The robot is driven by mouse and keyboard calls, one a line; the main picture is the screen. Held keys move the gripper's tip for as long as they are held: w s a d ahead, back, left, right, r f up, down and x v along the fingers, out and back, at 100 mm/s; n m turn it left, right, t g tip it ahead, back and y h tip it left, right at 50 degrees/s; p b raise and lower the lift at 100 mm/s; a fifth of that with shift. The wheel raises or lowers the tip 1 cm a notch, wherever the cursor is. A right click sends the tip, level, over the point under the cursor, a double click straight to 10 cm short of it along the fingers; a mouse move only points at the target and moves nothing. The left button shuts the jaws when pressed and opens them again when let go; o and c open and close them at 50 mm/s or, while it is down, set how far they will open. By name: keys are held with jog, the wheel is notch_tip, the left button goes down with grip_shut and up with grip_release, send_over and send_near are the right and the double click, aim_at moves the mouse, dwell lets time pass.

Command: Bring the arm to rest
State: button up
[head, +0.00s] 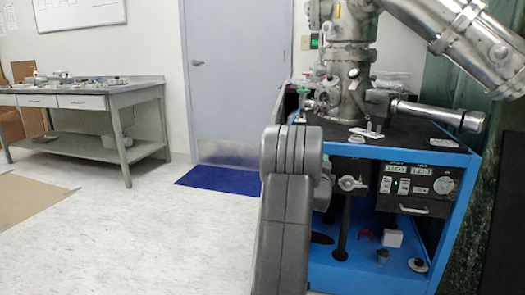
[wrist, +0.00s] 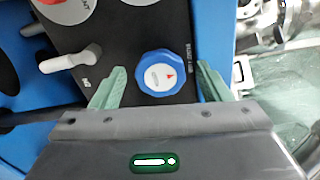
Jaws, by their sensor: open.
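My gripper (wrist: 160,84) shows in the wrist view with its two green fingers spread wide apart and nothing held between them. In the head view my grey arm (head: 285,235) rises in front of the blue cart (head: 465,205), and my gripper is hidden there.
A white lever (wrist: 72,58) sits left of the knob on the panel. The cart carries a metal vacuum chamber (head: 345,60) and a control panel (head: 420,185). A grey workbench (head: 135,92) stands at left; a blue mat (head: 220,180) lies by the door (head: 228,75).

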jog(key=shift+s+d+f+n, duration=0.1)
jog(key=shift+n, duration=4.6)
jog(key=shift+s+f+n, duration=0.1)
jog(key=shift+n, duration=4.6)
